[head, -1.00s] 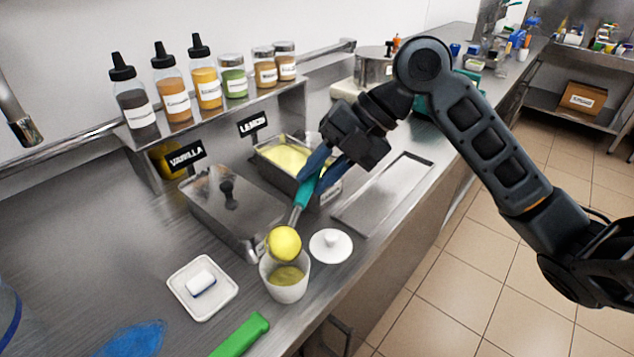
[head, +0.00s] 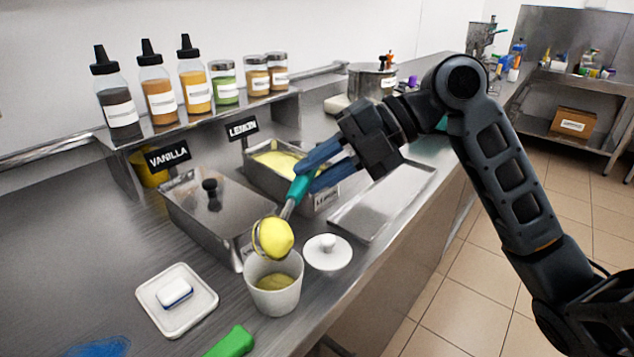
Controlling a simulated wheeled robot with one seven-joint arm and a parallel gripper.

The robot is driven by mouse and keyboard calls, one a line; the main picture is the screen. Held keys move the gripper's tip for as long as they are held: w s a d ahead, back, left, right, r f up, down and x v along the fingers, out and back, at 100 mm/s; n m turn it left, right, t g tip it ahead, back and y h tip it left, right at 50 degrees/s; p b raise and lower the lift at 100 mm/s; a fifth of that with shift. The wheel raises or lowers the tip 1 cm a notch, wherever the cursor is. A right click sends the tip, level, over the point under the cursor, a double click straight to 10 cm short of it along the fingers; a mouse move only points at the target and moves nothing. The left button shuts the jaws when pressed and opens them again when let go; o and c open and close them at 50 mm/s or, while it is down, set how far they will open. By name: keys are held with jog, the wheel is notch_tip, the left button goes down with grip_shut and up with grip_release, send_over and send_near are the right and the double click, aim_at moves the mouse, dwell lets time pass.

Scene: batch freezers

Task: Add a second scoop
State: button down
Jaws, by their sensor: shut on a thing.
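My gripper (head: 318,168) is shut on the teal handle of a scoop (head: 300,188). The scoop's bowl points down to the left and bears a yellow ball (head: 275,238). The ball is over the white cup (head: 274,300), near its rim; I cannot tell whether they touch. Some yellow-green filling (head: 274,282) shows inside the cup. The open lemon pan (head: 252,180) holds yellow ice cream (head: 277,160) behind the scoop. A lidded steel vanilla pan (head: 225,225) stands to its left.
A white lid (head: 328,253) lies right of the cup. A white dish (head: 150,300) with a small block sits to its left. A green handle (head: 232,342) lies in front. Bottles and jars (head: 195,85) line the shelf. An empty steel tray (head: 385,200) lies to the right.

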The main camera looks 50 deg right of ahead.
jog(key=shift+s+d+f+n+t+y+b, duration=0.15)
jog(key=shift+f+t+y+b, duration=0.45)
jog(key=shift+b, duration=1.65)
jog(key=shift+s+f+n+t+y+b, duration=0.15)
jog(key=shift+f+t+y+b, duration=0.45)
jog(key=shift+b, duration=1.65)
jog(key=shift+w+r+t+b, duration=0.1)
jog(key=shift+r+t+b, duration=0.3)
jog(key=shift+b, duration=0.45)
jog(key=shift+b, duration=0.3)
jog(key=b, duration=0.3)
jog(key=shift+f+b, duration=0.25)
jog(key=shift+b, duration=0.05)
jog(key=shift+r+b, duration=0.2)
jog(key=shift+b, duration=0.25)
